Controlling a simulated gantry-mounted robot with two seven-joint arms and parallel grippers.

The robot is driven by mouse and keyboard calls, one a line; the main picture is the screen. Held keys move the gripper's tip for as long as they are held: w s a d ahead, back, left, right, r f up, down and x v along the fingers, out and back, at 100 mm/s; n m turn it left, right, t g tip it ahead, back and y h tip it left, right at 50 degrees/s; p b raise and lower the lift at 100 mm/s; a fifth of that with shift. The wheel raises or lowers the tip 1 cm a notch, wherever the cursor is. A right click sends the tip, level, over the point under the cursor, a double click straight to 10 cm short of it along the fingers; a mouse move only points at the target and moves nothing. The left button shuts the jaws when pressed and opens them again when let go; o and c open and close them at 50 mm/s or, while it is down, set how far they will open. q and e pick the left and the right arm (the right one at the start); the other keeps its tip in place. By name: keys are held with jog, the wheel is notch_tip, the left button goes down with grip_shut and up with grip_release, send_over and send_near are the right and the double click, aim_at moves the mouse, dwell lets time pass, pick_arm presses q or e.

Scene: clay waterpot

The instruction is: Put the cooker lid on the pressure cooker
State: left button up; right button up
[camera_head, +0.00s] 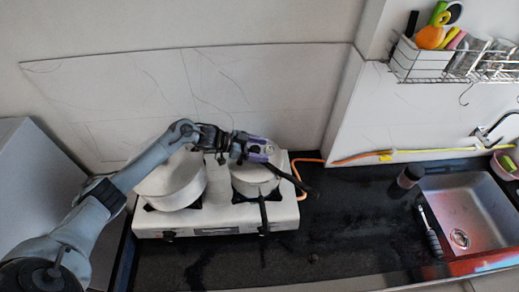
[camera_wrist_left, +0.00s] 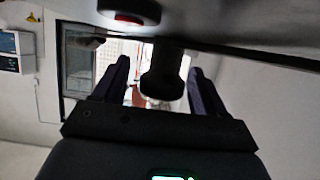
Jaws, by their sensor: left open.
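The pressure cooker (camera_head: 254,187) is a pale pot on the right side of the stove, with a long black handle pointing to the front. My left gripper (camera_head: 266,152), with purple fingers, is over its top and hides much of it. A second black handle (camera_head: 298,182) points right and forward from under the gripper and appears to belong to the cooker lid. The lid's body is mostly hidden; I cannot tell whether it rests on the cooker. In the left wrist view, the open fingers (camera_wrist_left: 160,82) stand either side of a dark post (camera_wrist_left: 163,75).
A large white pot (camera_head: 172,182) stands on the left of the white stove (camera_head: 215,222). The dark counter (camera_head: 345,225) to the right is clear up to a dark cup (camera_head: 409,177) and the sink (camera_head: 465,205).

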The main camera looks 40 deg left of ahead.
pick_arm(q)
jog(key=shift+s+a+r, duration=0.2)
jog(key=shift+s+a, duration=0.05)
jog(key=b+v, duration=0.1)
jog(key=v, duration=0.8)
jog(key=shift+s+a, duration=0.25)
jog(key=shift+a, duration=0.05)
jog(key=shift+b+v, duration=0.3)
jog(key=shift+v, duration=0.45)
jog(key=shift+r, duration=0.15)
